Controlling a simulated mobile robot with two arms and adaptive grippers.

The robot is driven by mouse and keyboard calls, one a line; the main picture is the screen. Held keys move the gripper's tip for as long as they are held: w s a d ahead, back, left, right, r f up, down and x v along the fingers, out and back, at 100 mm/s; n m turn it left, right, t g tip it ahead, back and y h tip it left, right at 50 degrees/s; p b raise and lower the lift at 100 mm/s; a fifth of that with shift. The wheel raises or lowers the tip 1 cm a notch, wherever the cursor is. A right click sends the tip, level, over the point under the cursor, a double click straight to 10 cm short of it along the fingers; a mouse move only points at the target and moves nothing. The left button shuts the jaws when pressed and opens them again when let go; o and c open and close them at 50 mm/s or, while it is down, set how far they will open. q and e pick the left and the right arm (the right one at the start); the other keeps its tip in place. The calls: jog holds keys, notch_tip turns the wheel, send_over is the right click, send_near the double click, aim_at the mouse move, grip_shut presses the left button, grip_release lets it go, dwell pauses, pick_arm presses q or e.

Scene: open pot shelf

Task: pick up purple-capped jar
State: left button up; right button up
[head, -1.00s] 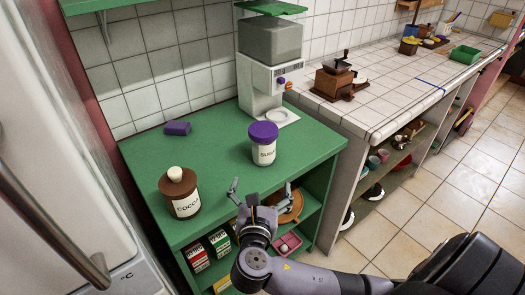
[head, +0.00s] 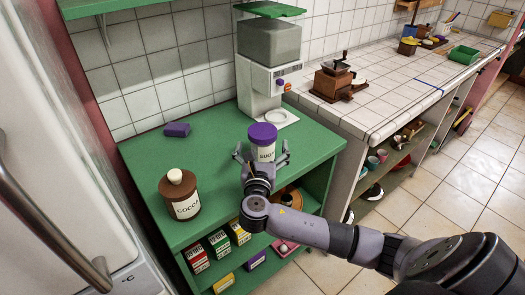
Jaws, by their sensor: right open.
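The purple-capped jar (head: 262,138) is white with a dark-lettered label and stands upright on the green cabinet top, toward its right side. My right gripper (head: 262,156) is open at the jar's near side. Its two fingers spread to the left and right of the jar, and part of the jar's lower front is hidden by the gripper. I cannot tell whether the fingers touch it. My left gripper is not in view.
A brown cocoa jar (head: 184,199) stands to the left on the green top (head: 215,195). A purple block (head: 177,130) lies behind it. A white coffee machine (head: 262,85) stands behind the purple-capped jar. Boxes (head: 220,243) sit on the shelf below. A fridge handle (head: 50,235) is at the left.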

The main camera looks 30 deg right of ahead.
jog(key=x, duration=0.5)
jog(key=shift+c, duration=0.5)
jog(key=c, duration=2)
